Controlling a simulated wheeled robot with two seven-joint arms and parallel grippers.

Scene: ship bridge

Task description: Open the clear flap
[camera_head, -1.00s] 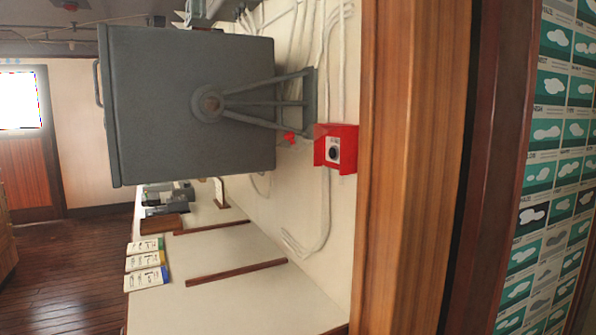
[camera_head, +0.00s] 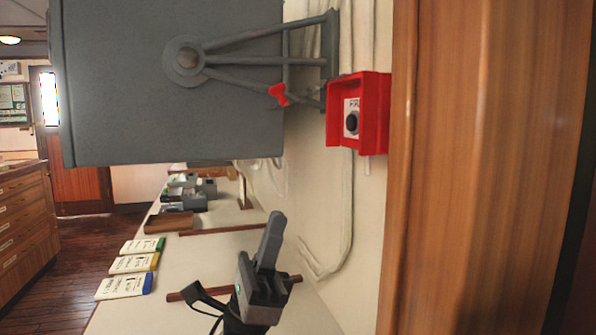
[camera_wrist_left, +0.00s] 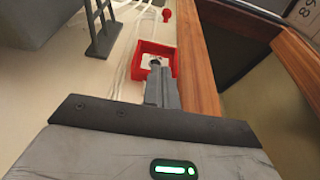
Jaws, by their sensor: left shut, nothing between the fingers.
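A red box (camera_head: 372,118) with a black round button (camera_head: 352,122) and a white label is mounted on the pale wall beside a wooden post. It also shows in the left wrist view (camera_wrist_left: 172,50). I cannot make out a clear flap on its front; a transparent sheet is too faint to tell. My left gripper (camera_head: 275,220) is shut and empty, below and left of the red box, apart from it in the head view. In the left wrist view its fingertips (camera_wrist_left: 158,68) overlap the box's lower part; I cannot tell if they touch. My right gripper is not in view.
A large grey cabinet (camera_head: 160,110) on a bracket (camera_head: 270,60) fills the upper left, with a small red knob (camera_head: 279,94) near the box. Cables (camera_head: 345,210) run along the wall. A wooden post (camera_head: 480,200) stands right. A counter below holds booklets (camera_head: 125,285).

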